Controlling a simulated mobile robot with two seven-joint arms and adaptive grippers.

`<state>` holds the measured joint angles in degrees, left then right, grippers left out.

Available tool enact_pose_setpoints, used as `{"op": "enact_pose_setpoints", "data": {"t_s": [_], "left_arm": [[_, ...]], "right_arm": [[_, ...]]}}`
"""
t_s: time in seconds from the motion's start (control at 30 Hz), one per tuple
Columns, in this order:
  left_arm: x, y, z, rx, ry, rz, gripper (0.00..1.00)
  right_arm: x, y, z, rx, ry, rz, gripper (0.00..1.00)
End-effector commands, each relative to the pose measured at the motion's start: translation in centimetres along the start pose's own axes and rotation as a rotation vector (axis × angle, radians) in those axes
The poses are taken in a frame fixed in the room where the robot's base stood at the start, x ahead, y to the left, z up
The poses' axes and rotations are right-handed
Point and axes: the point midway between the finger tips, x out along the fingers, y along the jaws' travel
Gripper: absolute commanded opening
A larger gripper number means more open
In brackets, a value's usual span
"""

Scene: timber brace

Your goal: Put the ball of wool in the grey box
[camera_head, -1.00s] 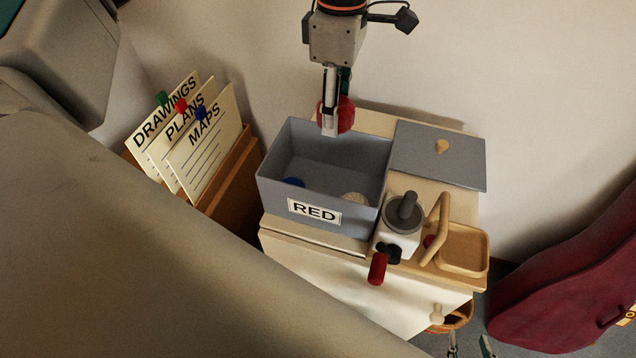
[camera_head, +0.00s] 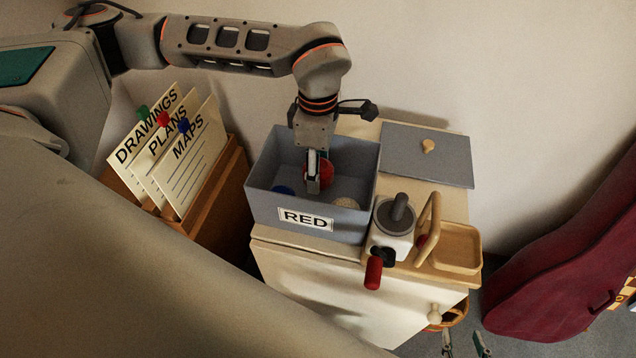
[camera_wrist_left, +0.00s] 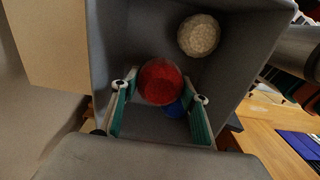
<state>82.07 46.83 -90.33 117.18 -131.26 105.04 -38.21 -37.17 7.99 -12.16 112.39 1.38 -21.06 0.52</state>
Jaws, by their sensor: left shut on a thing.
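The grey box (camera_head: 262,206) with a RED label stands open on top of a pale cabinet. My left gripper (camera_head: 315,186) points down inside it, between its walls. It is shut on the red ball of wool (camera_head: 325,172). In the left wrist view the red ball (camera_wrist_left: 160,80) sits between the two green-padded fingers, over the grey box floor. I cannot tell whether the ball touches the floor. The fingers hide part of the ball in the head view. My right gripper is not seen.
A whitish round thing (camera_head: 346,203) and a blue thing (camera_head: 284,190) lie in the box. The grey lid (camera_head: 415,160) lies right of it. A grinder (camera_head: 392,222) and wooden tray (camera_head: 460,246) stand at front right. Files (camera_head: 190,160) stand at left.

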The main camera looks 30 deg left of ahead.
Motion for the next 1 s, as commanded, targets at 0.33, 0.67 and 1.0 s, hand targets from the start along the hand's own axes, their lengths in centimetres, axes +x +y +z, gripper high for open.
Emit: {"op": "enact_pose_setpoints", "data": {"t_s": [0.33, 0.67, 1.0], "left_arm": [[3.0, -0.1, 0.0, 0.0, 0.001, -0.002, 0.23], [5.2, 0.1, 0.1, 0.0, -0.001, 0.002, 0.23], [5.5, 0.0, 0.0, 0.0, 0.0, 0.001, 0.61]], "right_arm": [[0.0, 0.0, 0.0, 0.0, 0.0, 0.0, 0.4], [0.0, 0.0, 0.0, 0.0, 0.0, 0.0, 0.4], [0.1, -0.1, 0.2, 0.0, -0.001, -0.001, 0.4]]}}
